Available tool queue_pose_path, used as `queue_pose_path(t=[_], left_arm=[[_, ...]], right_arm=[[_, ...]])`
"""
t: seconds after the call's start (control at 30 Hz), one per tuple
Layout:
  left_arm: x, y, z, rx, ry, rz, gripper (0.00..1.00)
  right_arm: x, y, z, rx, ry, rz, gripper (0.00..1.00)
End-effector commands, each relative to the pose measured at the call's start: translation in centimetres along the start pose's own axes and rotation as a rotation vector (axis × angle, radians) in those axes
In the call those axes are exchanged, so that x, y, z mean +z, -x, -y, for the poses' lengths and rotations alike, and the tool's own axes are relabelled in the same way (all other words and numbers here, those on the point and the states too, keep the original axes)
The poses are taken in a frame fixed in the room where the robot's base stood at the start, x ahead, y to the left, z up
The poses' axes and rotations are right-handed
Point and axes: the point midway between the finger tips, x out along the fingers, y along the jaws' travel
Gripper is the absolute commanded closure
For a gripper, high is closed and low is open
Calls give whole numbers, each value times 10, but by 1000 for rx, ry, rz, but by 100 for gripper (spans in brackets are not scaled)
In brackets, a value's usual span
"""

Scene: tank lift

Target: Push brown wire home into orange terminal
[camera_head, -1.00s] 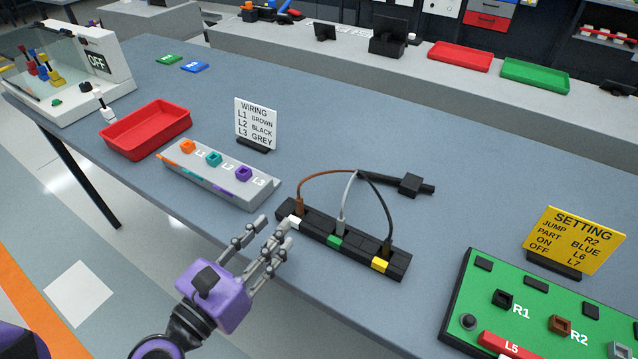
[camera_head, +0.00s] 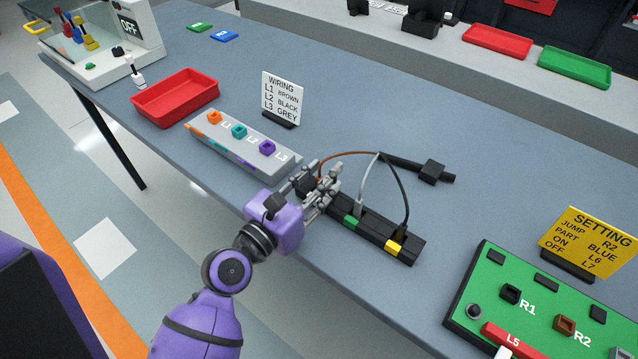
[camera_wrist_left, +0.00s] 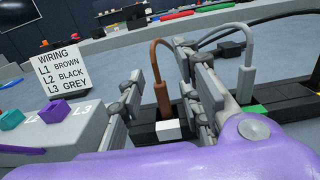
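The brown wire (camera_head: 345,154) arches from the black holder (camera_head: 375,233) to a black cable joint. Its brown plug (camera_wrist_left: 160,92) stands upright in the holder beside a white block. My left gripper (camera_head: 322,180) is at the holder's left end and hides the plug in the head view. In the left wrist view my fingers (camera_wrist_left: 163,100) are apart, one on each side of the plug, with gaps showing. The orange terminal (camera_head: 214,117) sits at the left end of the grey terminal block (camera_head: 240,148), left of my gripper, and looks empty. My right gripper is out of view.
Grey (camera_head: 362,190) and black (camera_head: 407,205) wires stand in the same holder. A wiring sign (camera_head: 282,98) stands behind the terminal block. A red tray (camera_head: 175,98) is at left. A green board (camera_head: 540,310) and yellow sign (camera_head: 588,240) are at right.

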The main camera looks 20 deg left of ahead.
Motion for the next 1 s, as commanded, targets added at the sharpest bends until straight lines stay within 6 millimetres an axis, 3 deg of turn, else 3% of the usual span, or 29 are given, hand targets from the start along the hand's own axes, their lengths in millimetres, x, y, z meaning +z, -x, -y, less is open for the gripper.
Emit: queue_pose_path(t=[0.07, 0.3, 0.77, 1.0], left_arm=[[0, 0, 0, 0, 0, 0, 68], [0, 0, 0, 0, 0, 0, 99], [2, 0, 0, 0, -1, 1, 100], [29, 0, -1, 2, -1, 7, 100]], right_arm=[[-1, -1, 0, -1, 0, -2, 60], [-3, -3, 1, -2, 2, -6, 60], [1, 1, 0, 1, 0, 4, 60], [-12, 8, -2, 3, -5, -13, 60]])
